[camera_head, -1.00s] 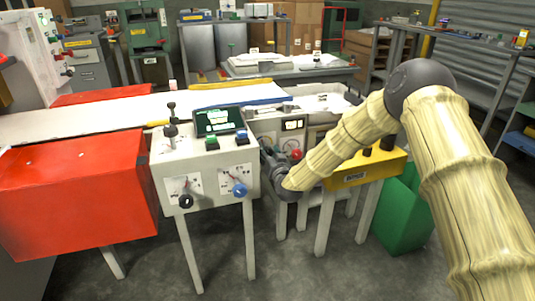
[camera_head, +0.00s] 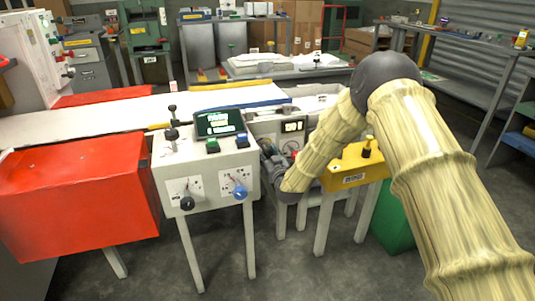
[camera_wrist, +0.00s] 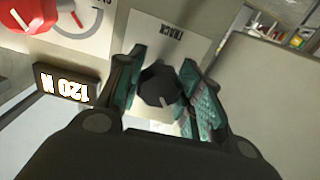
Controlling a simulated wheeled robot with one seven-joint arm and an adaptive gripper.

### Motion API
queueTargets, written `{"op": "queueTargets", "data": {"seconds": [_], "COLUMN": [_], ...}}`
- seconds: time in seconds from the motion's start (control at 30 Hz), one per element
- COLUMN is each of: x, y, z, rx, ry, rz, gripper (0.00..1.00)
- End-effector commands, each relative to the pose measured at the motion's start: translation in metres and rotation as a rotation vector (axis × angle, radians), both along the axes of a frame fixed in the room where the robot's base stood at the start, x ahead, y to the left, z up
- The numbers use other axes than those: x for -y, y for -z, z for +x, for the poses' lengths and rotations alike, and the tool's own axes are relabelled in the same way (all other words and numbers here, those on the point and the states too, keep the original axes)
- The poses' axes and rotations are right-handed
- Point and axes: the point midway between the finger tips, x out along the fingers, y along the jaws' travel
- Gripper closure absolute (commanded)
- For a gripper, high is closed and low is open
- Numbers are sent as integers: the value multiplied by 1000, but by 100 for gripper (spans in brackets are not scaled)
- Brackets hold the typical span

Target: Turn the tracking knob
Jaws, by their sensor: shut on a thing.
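The tracking knob (camera_wrist: 160,87) is a dark, faceted knob with a pale pointer line, on a light plate marked TRACK (camera_wrist: 172,32), upside down in the wrist view. My gripper (camera_wrist: 163,92) has its teal-padded fingers on both sides of the knob, shut on it. In the head view my gripper (camera_head: 272,163) is beside the right side of the grey control box, against the panel behind. The knob is hidden there by my arm and gripper.
A red knob (camera_wrist: 28,14) and a display reading 120 N (camera_wrist: 67,87) are near the tracking knob. The grey control box (camera_head: 208,177) carries a black knob (camera_head: 187,203) and a blue knob (camera_head: 240,192).

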Motion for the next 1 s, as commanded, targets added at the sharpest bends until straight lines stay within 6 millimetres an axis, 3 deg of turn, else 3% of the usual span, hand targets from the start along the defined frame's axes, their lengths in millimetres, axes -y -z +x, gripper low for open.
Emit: {"op": "queueTargets", "data": {"seconds": [0.23,0.27,0.4,0.77,1.0], "x": [1,1,0,1,10], "y": [2,2,1,1,0], "z": [-1,-1,-1,-3,-31], "rx": [-3,-3,-2,-1,-1], "ry": [0,0,0,0,0], "rz": [-1,-1,-1,1,1], "gripper": [88,62,42,42,42]}}
